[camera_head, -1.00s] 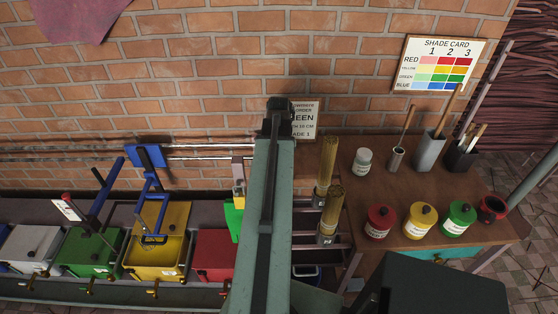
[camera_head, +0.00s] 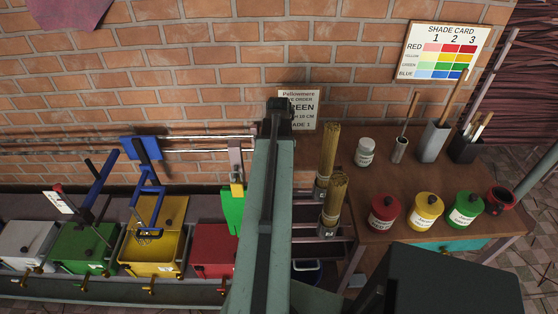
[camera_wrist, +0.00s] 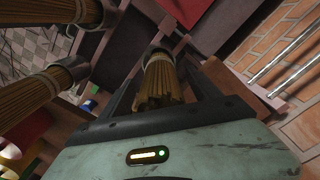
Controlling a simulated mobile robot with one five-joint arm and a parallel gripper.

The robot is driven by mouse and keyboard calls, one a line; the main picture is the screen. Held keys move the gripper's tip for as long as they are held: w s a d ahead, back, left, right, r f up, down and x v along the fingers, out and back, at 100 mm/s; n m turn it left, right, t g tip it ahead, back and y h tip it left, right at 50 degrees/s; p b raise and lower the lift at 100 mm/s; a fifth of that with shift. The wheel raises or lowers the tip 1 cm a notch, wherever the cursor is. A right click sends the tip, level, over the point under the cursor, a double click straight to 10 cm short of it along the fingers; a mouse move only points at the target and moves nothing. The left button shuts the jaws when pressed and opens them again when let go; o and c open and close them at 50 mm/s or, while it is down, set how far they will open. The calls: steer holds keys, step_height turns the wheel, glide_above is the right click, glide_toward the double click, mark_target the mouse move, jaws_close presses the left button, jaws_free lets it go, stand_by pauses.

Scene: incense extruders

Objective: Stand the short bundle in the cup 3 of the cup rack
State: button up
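The short bundle (camera_wrist: 160,84) of tan sticks lies between the two dark fingers of my gripper (camera_wrist: 161,68) in the wrist view. The fingers close in on it towards their tips. Its far end is at a grey cup rim (camera_wrist: 157,52); how deep it sits inside cannot be told. In the head view my arm hides my gripper and this bundle. The cup rack (camera_head: 305,222) shows to the right of my arm. Two taller bundles stand in its cups, one behind (camera_head: 330,150) and one in front (camera_head: 335,195). Both also show at the left of the wrist view.
A brown table on the right holds red (camera_head: 384,212), yellow (camera_head: 425,210) and green (camera_head: 462,210) jars, a white jar (camera_head: 365,152) and tool holders. Coloured bins (camera_head: 153,250) line the left. A brick wall with a shade card (camera_head: 443,53) and an order sign (camera_head: 299,110) stands behind.

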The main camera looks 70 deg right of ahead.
step_height(320, 180, up, 8)
steer(key=p, duration=0.8)
steer(key=shift+f, duration=0.1)
stand_by(0.3)
